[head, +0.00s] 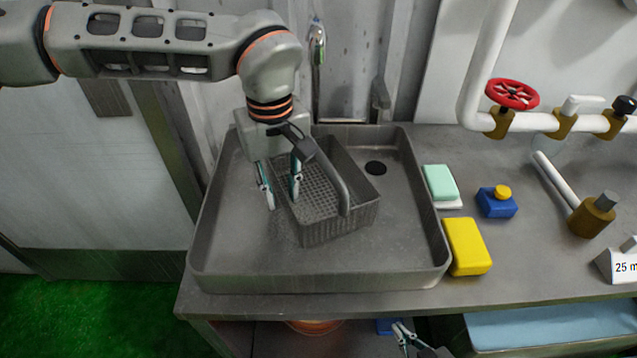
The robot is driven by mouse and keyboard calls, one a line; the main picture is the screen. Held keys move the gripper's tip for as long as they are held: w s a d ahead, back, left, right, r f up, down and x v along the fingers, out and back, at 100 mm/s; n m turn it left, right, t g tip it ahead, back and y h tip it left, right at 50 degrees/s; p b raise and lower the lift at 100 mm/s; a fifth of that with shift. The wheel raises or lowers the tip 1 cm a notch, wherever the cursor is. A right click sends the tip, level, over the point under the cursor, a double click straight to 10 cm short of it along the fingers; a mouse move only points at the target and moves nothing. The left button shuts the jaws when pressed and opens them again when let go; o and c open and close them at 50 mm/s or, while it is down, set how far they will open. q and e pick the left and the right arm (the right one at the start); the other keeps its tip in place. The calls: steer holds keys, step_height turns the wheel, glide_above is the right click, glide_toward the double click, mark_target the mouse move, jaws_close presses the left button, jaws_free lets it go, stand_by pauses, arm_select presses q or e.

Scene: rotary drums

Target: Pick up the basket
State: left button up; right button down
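The basket (340,222) is a grey rectangular container with a perforated floor. It sits inside the grey sink tray (225,265), towards the back middle. A grey curved bar (328,172) passes over it; I cannot tell whether it is a handle or a spout. My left gripper (283,200) points down at the basket's left side with its fingers apart. One finger appears outside the left wall and the other inside; contact is unclear. My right gripper (403,335) is low at the bottom edge, below the counter front, partly cut off.
Right of the sink lie a green sponge (440,182), a yellow block (467,247) and a blue box with a yellow cap (497,202). A mallet (590,215) lies further right. A white pipe with a red valve wheel (512,94) runs along the back wall.

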arm_select(q)
steer(key=shift+r, duration=0.1)
jaws_close()
